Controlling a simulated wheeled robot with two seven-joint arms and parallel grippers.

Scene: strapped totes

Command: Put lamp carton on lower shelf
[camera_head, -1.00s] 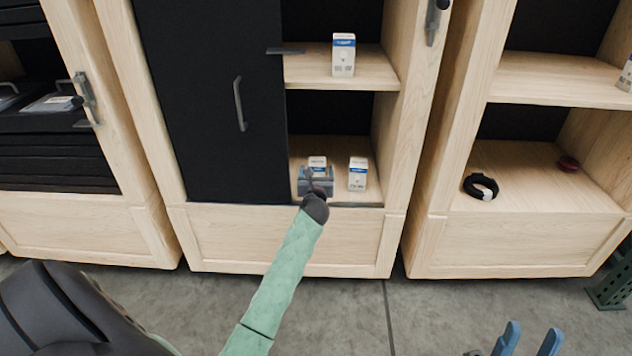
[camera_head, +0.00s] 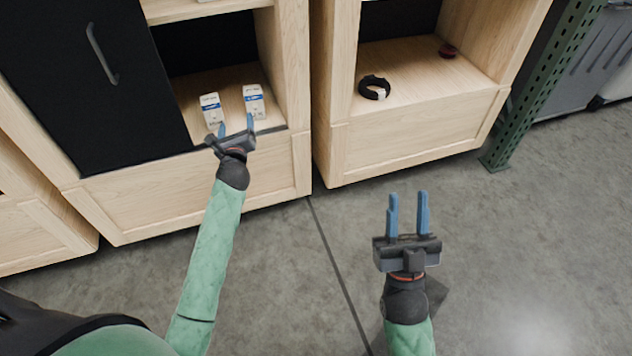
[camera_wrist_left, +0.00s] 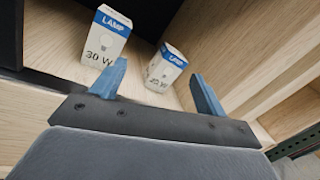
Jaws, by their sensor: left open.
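Two white-and-blue lamp cartons stand upright side by side on the lower shelf (camera_head: 236,88) of the middle cabinet: a left carton (camera_head: 211,110) and a right carton (camera_head: 254,101). In the left wrist view the left carton (camera_wrist_left: 106,38) reads LAMP 30 W, and the right carton (camera_wrist_left: 165,69) also shows a lamp label. My left gripper (camera_head: 236,126) is open and empty just in front of them, clear of both cartons. Its fingers (camera_wrist_left: 158,84) also show in the left wrist view. My right gripper (camera_head: 407,213) is open and empty above the floor.
A black sliding door (camera_head: 80,75) with a handle covers the cabinet's left half. The upper shelf (camera_head: 200,8) is mostly cut off. A green post (camera_head: 545,85) stands at right. The floor is clear.

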